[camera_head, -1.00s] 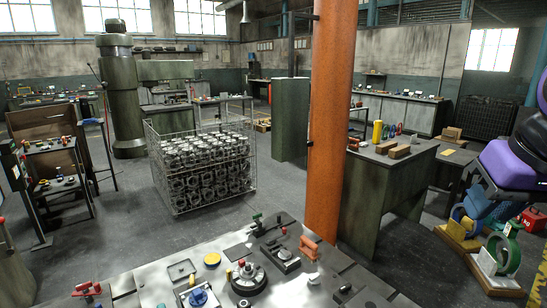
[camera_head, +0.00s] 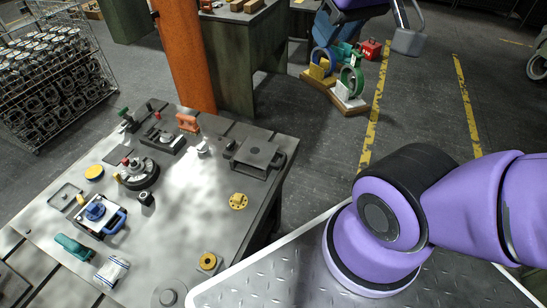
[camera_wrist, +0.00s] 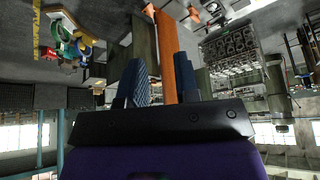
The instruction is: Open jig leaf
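A dark, box-like fixture with a flat square top plate (camera_head: 258,153) sits near the right edge of the bench in the head view. It looks like the jig, with its leaf lying flat, but the hinge and latch are too small to make out. In the wrist view my gripper (camera_wrist: 159,75) shows two blue fingers apart with nothing between them. The wrist picture is upside down and shows the room, not the jig. In the head view my purple arm crosses the right side, and the fingertips cannot be made out there.
A wire cage of castings (camera_head: 45,75) is at far left.

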